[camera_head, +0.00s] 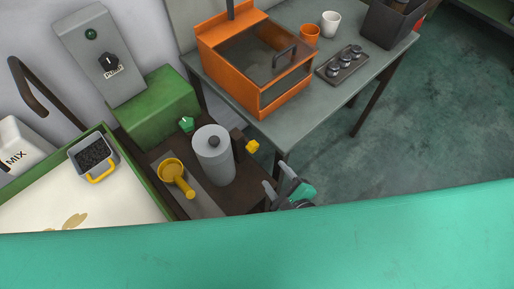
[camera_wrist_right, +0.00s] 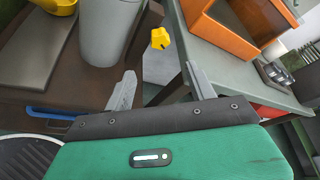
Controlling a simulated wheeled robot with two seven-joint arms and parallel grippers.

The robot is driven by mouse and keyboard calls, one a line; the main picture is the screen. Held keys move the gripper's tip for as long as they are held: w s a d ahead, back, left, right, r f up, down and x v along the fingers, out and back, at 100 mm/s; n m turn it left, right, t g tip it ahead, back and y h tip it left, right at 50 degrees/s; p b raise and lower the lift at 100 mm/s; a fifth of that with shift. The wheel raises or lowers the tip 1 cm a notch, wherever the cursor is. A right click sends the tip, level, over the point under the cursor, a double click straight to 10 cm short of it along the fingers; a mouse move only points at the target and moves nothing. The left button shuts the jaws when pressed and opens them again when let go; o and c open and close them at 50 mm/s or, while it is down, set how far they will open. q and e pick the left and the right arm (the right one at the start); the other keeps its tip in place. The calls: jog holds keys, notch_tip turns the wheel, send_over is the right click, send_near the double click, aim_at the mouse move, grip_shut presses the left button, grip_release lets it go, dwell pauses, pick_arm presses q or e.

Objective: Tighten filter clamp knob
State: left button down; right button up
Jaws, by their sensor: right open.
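The yellow clamp knob (camera_head: 253,146) sticks out to the right of the grey filter cylinder (camera_head: 214,160), on a dark bracket. In the right wrist view the yellow knob (camera_wrist_right: 160,39) shows ahead of the fingertips, roughly centred between them, with the grey cylinder (camera_wrist_right: 108,30) to its left. My right gripper (camera_head: 277,178) is open and empty, below and to the right of the knob in the head view and apart from it. Its two spread fingers (camera_wrist_right: 160,71) point toward the knob. My left gripper is not in view.
A yellow scoop (camera_head: 173,173) rests left of the cylinder, and a green knob (camera_head: 186,124) sits behind it. A grey table (camera_head: 277,132) with an orange cabinet (camera_head: 235,62) stands close behind the knob. A blue handle (camera_wrist_right: 48,113) lies left of the gripper.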

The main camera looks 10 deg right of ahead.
aim_at(255, 149)
jog(key=p+x, duration=0.1)
jog(key=x, duration=1.1)
jog(key=shift+r+p, duration=0.1)
jog(key=shift+p, duration=0.3)
jog(key=c, duration=1)
